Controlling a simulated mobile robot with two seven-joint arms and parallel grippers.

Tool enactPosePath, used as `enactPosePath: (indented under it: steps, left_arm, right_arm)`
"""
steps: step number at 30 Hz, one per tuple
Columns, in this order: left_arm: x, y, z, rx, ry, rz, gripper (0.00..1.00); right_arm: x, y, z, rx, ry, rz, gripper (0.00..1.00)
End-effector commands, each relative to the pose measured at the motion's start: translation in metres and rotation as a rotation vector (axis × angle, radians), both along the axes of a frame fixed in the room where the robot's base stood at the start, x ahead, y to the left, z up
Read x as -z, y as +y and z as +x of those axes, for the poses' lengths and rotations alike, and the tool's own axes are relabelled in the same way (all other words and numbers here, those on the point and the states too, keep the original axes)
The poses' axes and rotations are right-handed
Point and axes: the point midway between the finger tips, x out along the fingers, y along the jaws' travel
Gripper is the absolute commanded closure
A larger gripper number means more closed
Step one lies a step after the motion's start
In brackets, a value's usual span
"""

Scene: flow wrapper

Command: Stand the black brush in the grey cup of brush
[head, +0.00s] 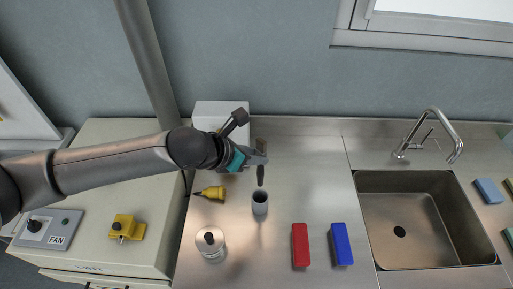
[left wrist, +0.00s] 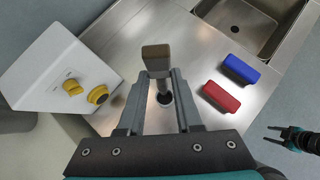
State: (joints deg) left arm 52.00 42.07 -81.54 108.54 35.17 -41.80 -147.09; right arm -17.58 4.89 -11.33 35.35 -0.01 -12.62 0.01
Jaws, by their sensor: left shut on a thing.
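My left gripper (head: 261,158) is shut on the black brush and holds it above the worktop. The black brush (head: 260,176) hangs roughly upright, its lower end just above or at the mouth of the grey cup. The grey cup (head: 260,205) stands upright on the steel counter. In the left wrist view the brush's brown-grey upper part (left wrist: 157,58) shows between my left fingers (left wrist: 159,85), and the dark cup mouth (left wrist: 165,99) is below it. I cannot tell whether the brush tip is inside the rim. My right gripper (left wrist: 270,134) appears open and empty at the right edge.
Red (head: 300,245) and blue (head: 341,244) blocks lie to the right, before the sink (head: 418,225). A white box (head: 220,110) stands behind.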

Motion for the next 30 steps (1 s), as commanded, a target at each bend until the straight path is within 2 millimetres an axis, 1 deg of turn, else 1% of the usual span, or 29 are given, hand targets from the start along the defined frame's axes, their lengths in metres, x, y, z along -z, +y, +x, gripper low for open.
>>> enactPosePath:
  steps: [2, 5, 14, 20, 30]
  left_arm:
    - [0.008, 0.000, 0.000, -0.001, 0.001, 0.000, 1.00]
    - [0.017, 0.000, 0.000, 0.001, -0.002, -0.001, 1.00]
    - [0.038, 0.000, 0.000, 0.001, 0.001, 0.000, 1.00]
    - [0.052, 0.000, 0.000, 0.000, 0.000, 0.000, 1.00]
    - [0.077, 0.000, 0.000, 0.000, 0.000, 0.000, 1.00]
  right_arm:
    - [0.002, 0.002, -0.006, 0.000, 0.010, 0.003, 0.50]
    - [0.012, 0.005, -0.005, 0.001, 0.010, 0.006, 0.50]
    - [0.036, 0.010, 0.009, 0.000, -0.013, 0.013, 0.50]
    - [0.052, 0.010, 0.010, 0.000, -0.015, 0.014, 0.50]
    - [0.063, 0.005, 0.010, -0.002, -0.015, 0.007, 0.50]
